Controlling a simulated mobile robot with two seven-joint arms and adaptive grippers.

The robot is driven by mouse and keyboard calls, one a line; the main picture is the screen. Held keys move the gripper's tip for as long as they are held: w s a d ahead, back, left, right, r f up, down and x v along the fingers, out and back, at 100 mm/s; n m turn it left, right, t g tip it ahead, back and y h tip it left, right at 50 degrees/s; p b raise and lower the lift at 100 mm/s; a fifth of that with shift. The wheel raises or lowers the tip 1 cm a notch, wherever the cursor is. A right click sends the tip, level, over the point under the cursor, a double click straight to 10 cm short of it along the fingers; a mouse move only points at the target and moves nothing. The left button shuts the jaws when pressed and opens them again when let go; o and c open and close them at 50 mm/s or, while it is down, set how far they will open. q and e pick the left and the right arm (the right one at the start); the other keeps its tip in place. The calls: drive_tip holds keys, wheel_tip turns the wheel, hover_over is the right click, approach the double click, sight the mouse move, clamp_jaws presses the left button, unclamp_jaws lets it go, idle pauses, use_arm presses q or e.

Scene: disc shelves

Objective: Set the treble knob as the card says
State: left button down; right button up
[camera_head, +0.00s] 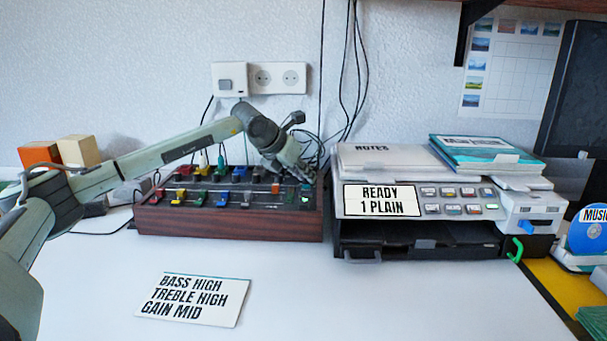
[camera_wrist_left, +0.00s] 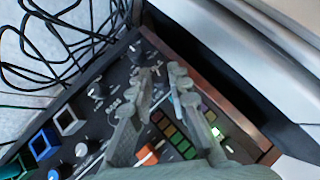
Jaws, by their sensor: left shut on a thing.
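The white card (camera_head: 193,300) lies on the table and reads "BASS HIGH, TREBLE HIGH, GAIN MID". The mixer (camera_head: 228,224), a wood-sided box with a black top, stands behind it. My left gripper (camera_head: 303,174) reaches down onto the mixer's back right part. In the left wrist view my left gripper (camera_wrist_left: 163,76) is shut on a small knob at the panel, mostly hidden between the fingers. I cannot read its label or its pointer. Two dark knobs with pale tops, one at the panel edge (camera_wrist_left: 137,52) and one farther left (camera_wrist_left: 98,91), stand clear of the fingers. My right gripper is not in view.
An orange slider (camera_wrist_left: 147,155) and rows of coloured lights (camera_wrist_left: 172,132) lie close to the fingers. Black cables (camera_wrist_left: 45,45) hang behind the mixer. A printer (camera_head: 415,205) reading "READY 1 PLAIN" stands close on the right.

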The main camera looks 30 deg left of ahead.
use_arm(q)
drive_tip(key=shift+a, duration=0.1)
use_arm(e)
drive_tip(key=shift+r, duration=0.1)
use_arm(q)
drive_tip(key=shift+m+h, duration=0.3)
drive_tip(key=shift+m, duration=0.1)
drive_tip(key=shift+a+m+h+p, duration=0.1)
drive_tip(key=shift+m+h+p, duration=0.5)
drive_tip(key=shift+m+h, duration=0.45)
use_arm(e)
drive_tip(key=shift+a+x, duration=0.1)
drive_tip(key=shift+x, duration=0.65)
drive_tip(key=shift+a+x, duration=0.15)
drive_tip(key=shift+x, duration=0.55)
use_arm(q)
drive_tip(key=c, duration=1.7)
unclamp_jaws()
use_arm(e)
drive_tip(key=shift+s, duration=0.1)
use_arm(q)
drive_tip(key=v, duration=1.2)
drive_tip(key=shift+w+r, duration=0.15)
drive_tip(key=shift+r, duration=0.05)
